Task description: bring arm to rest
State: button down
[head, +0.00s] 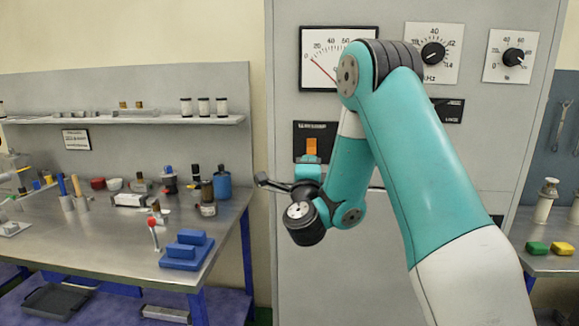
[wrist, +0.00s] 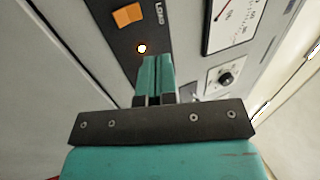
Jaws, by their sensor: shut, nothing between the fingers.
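My arm, teal and white, is raised in front of a grey cabinet (head: 285,230) and bent at the elbow. I cannot tell whether the fingertips touch the panel.
A workbench (head: 110,245) on the left carries bottles, tools and a blue block (head: 187,250). A shelf (head: 130,119) is above it. Gauge (head: 320,60) and knobs (head: 433,54) are on the cabinet. A right bench (head: 545,262) holds green and yellow blocks.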

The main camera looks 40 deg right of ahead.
jog(key=w+a+r+n+t+y, duration=0.1)
jog(key=a+r+n+t+y, duration=0.1)
jog(key=a+n+y, duration=0.7)
jog(key=w+a+r+n+t+y, duration=0.1)
jog(key=w+a+r+n+y, duration=0.1)
jog(key=a+n+y, duration=0.75)
jog(key=s+a+f+n+g+y, duration=0.2)
jog(key=s+a+n+g+y, duration=0.3)
jog(key=a, duration=0.6)
jog(key=s+a+f+n+g, duration=0.2)
jog(key=s+n+g, duration=0.15)
jog(key=s, duration=0.25)
jog(key=s+a+f+n+g, duration=0.2)
jog(key=s+a+n+g, duration=0.1)
jog(key=s+g, duration=0.25)
jog(key=s+d+f+n+g+h, duration=0.1)
jog(key=s+d+n+g+h, duration=0.1)
jog(key=s, duration=0.4)
jog(key=s+d+f+n+g+h, duration=0.1)
jog(key=s+d+g+h, duration=0.1)
jog(key=s, duration=0.5)
jog(key=shift+s+d+f+n+g, duration=0.3)
jog(key=shift+d+f+n+g, duration=0.1)
jog(key=shift+g, duration=0.1)
jog(key=shift+h, duration=0.25)
